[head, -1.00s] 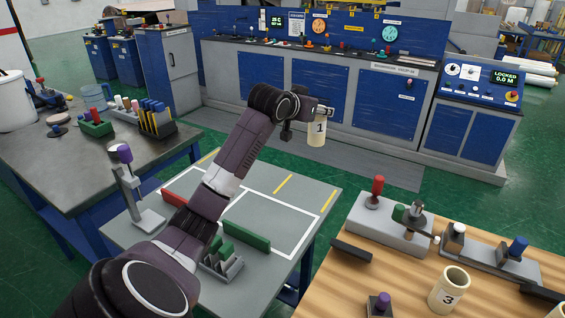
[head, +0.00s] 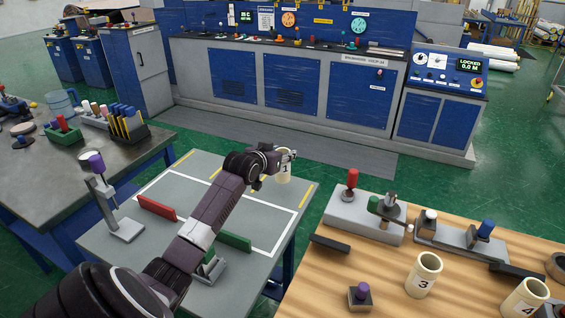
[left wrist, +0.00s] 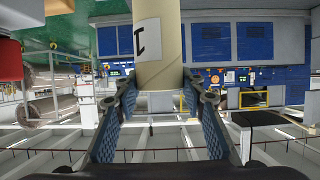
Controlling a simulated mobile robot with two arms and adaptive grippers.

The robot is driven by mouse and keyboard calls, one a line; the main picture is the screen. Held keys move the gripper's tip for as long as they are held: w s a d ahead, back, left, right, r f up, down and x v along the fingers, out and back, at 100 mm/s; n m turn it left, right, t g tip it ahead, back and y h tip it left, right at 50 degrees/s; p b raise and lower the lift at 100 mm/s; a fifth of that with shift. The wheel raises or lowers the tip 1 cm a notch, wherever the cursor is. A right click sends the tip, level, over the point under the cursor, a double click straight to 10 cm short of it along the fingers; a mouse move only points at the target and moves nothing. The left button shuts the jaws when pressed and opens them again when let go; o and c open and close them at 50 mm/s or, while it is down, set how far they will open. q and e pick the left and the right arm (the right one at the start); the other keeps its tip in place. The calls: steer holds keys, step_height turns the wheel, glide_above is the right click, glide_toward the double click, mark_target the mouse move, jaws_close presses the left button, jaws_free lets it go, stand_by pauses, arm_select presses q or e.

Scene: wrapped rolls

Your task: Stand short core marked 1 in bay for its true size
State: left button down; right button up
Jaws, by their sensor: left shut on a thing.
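My left gripper (head: 288,158) is shut on the cream core marked 1 (head: 284,172), above the far right part of the grey table (head: 105,243). The core looks about upright; I cannot tell whether its base touches the table. In the left wrist view the core (left wrist: 158,45) stands between the blue finger pads (left wrist: 160,108), its label turned sideways. White lines (head: 283,225) and yellow strips mark out bays on the table. A red block (head: 157,207) and a green block (head: 235,241) lie in the marked area. My left arm hides part of the marking.
Cores marked 3 (head: 422,276) and 4 (head: 523,300) stand on the wooden bench (head: 325,285) at the right. Fixtures with red, green and blue knobs stand there too. A stand with a purple top (head: 103,185) is on the grey table's left. Blue cabinets (head: 292,80) line the back.

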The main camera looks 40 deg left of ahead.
arm_select(q)
step_height(320, 180, down, 4)
steer(key=shift+r, duration=0.15)
arm_select(e)
steer(key=shift+a+r, duration=0.2)
steer(key=shift+a, duration=0.2)
arm_select(q)
steer(key=shift+f, duration=0.2)
steer(key=shift+f, duration=0.1)
steer(key=c, duration=1.2)
jaws_free()
steer(key=shift+c, duration=0.2)
arm_select(e)
steer(key=shift+d, duration=0.1)
